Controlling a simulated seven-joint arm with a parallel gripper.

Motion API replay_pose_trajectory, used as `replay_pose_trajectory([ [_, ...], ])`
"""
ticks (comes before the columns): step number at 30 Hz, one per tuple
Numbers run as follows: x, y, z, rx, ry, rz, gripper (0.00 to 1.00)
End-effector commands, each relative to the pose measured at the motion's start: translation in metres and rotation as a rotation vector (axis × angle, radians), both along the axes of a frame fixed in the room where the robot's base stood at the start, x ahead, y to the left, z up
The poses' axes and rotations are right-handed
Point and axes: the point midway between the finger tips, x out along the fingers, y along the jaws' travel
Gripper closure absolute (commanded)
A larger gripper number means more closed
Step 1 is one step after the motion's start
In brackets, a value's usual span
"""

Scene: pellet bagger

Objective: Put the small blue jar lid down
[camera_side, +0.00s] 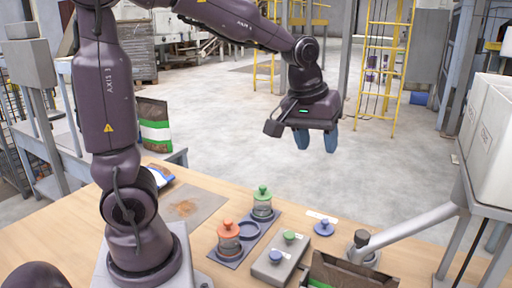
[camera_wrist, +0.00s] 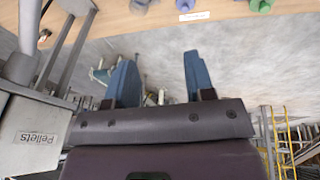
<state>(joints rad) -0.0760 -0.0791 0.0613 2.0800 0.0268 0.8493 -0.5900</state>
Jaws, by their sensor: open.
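My gripper (camera_side: 316,141) is high above the floor beyond the table's far edge, its two blue fingers apart with nothing between them. The open fingers also show in the wrist view (camera_wrist: 160,78). A blue lid with a round knob (camera_side: 323,229) lies on the table beside a white label (camera_side: 322,217), well below and apart from my gripper. Another small blue knobbed piece (camera_side: 276,256) sits on a grey block (camera_side: 279,262), beside a small green one (camera_side: 289,236).
A dark tray (camera_side: 234,263) holds a jar with an orange lid (camera_side: 228,229), a jar with a green lid (camera_side: 262,192) and an open round piece (camera_side: 249,230). Air around my gripper is clear.

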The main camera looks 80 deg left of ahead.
Motion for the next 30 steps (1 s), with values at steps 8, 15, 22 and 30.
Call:
replay_pose_trajectory([
  [8, -0.100, -0.040, 0.030, 0.136, -0.131, -0.474, 0.51],
  [15, -0.135, -0.049, 0.024, 0.213, -0.175, -0.661, 0.51],
  [22, -0.137, -0.050, 0.023, 0.220, -0.176, -0.677, 0.51],
  [30, -0.137, -0.050, 0.023, 0.220, -0.177, -0.674, 0.51],
])
